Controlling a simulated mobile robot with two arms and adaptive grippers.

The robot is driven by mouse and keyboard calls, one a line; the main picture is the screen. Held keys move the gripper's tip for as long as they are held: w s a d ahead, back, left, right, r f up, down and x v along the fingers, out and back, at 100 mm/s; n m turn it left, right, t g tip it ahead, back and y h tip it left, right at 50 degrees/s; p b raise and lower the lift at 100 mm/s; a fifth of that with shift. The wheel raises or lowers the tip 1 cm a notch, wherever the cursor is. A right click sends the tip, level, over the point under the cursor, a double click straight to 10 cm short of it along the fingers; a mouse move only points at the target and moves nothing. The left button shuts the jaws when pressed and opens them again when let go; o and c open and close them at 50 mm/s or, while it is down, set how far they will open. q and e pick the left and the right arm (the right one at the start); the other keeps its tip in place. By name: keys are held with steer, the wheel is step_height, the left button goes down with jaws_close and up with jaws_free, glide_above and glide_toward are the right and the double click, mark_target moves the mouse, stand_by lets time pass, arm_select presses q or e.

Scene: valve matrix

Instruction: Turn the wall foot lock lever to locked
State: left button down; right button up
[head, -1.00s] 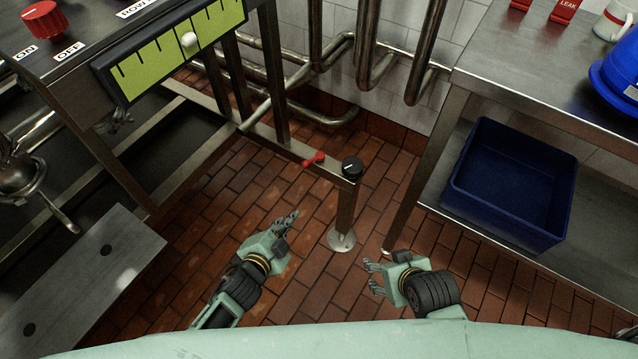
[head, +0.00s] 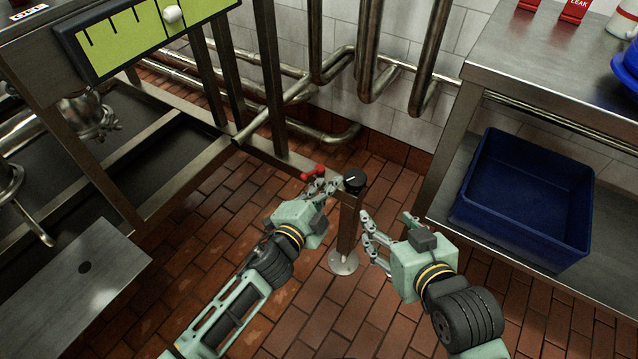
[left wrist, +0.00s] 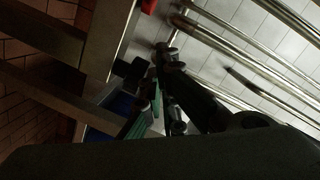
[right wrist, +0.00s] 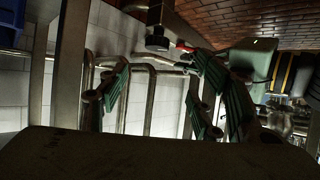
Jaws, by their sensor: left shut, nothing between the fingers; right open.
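A small red lever (head: 313,173) sits on the low metal rail beside the post top in the head view; red also shows at the top of the left wrist view (left wrist: 149,6) and behind my fingers in the right wrist view (right wrist: 184,45). A black knob with a white mark (head: 354,180) tops the post just to its right. My left gripper (head: 320,188) is shut and empty, its fingertips right at the lever's near side; I cannot tell if they touch. My right gripper (head: 386,228) is open and empty, right of the post.
The post (head: 347,225) stands on a round floor plate (head: 343,262) between my grippers. A blue bin (head: 525,195) sits on the lower shelf of the steel table at the right. Pipes (head: 370,60) run along the tiled wall behind. Brick floor is clear around the post.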

mark_target(313, 172)
arm_select(q)
steer(key=w, duration=0.1)
steer(key=w+a+f+b, duration=0.1)
steer(key=w+f, duration=0.1)
steer(key=shift+w+a+f+b, duration=0.25)
steer(key=shift+w+a+b, duration=0.05)
steer(key=shift+w+b, duration=0.1)
arm_select(e)
steer(key=w+a+r+t+y, duration=0.1)
steer(key=w+a+r+t, duration=0.1)
steer(key=r+t, duration=0.3)
step_height(313, 172, up, 4)
steer(key=shift+w+r+y, duration=0.1)
steer(key=shift+w+y, duration=0.2)
steer(key=shift+w, duration=0.45)
